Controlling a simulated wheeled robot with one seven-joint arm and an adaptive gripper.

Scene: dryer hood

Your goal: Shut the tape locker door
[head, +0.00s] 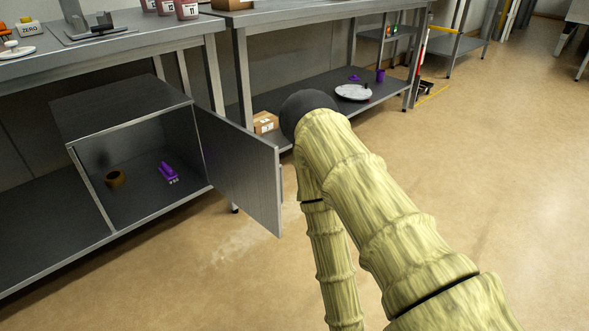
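The tape locker (120,108) is a dark grey metal box on the lower shelf of the left bench. Its door (240,172) is hinged on the right side of the opening and stands wide open, swung out to the right over the floor. Inside the locker lie a brown tape roll (115,178) and a purple object (168,172). My arm, in a pale yellow-green ribbed cover, reaches up from the lower right and appears just right of the door. My gripper does not show; any contact between arm and door cannot be told.
A cardboard box (265,122) and a round pale plate (352,92) are on the lower shelf behind the arm. Metal bench legs (242,75) stand behind the door. The floor (245,270) in front of the locker is clear.

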